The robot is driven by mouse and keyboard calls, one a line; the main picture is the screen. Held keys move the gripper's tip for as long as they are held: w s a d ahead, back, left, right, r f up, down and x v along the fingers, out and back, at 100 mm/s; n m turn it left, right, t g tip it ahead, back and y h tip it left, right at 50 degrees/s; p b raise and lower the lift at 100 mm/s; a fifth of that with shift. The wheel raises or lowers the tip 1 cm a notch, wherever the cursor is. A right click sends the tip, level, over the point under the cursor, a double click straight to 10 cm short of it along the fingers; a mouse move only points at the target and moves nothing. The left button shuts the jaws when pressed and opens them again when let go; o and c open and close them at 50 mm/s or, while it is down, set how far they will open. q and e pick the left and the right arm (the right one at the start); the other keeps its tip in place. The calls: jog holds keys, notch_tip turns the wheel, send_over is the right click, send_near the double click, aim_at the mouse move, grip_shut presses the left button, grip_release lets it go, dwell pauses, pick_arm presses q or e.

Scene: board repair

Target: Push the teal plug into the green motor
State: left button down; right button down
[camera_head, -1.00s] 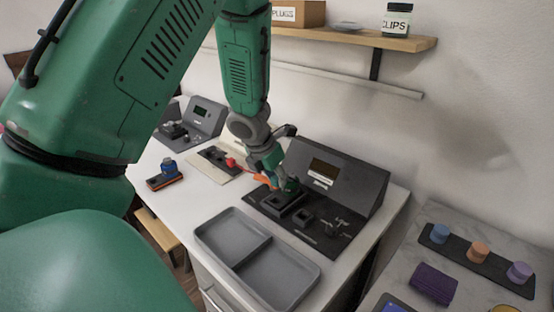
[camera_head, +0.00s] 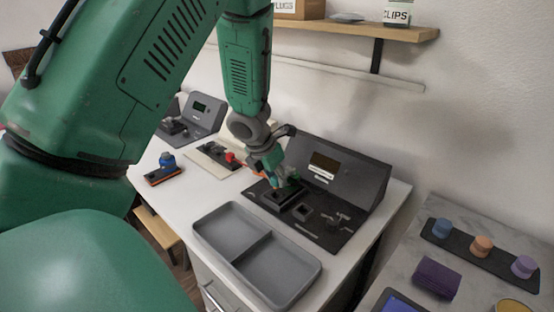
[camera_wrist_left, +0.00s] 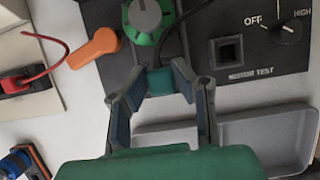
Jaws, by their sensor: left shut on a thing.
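The green motor (camera_wrist_left: 150,18), with a grey round top bearing a white line, sits on the dark test station at the top of the left wrist view. My left gripper (camera_wrist_left: 167,82) is shut on the teal plug (camera_wrist_left: 178,76), just below the motor in that view. A black cable runs up from near the plug past the motor's right side. I cannot tell whether plug and motor touch. In the head view my left gripper (camera_head: 279,180) is low over the station and mostly covers the motor and plug. My right gripper is not in view.
An orange lever (camera_wrist_left: 93,48) lies left of the motor. The station (camera_head: 335,215) has a square socket (camera_wrist_left: 227,52) and a dial (camera_wrist_left: 288,28). An empty grey two-part tray (camera_head: 212,238) stands in front. A blue-topped part (camera_head: 167,162) is at left.

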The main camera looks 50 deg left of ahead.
pick_arm(q)
jog(key=shift+f+b, duration=1.55)
jog(key=shift+f, duration=0.1)
dwell(2.2)
jog(key=c, duration=1)
grip_release()
jog(key=shift+r, duration=0.2)
jog(key=shift+r+p, duration=1.25)
jog(key=shift+p, duration=0.2)
jog(key=shift+r, duration=0.25)
jog(key=shift+r+p, duration=2.8)
jog(key=shift+p, duration=0.05)
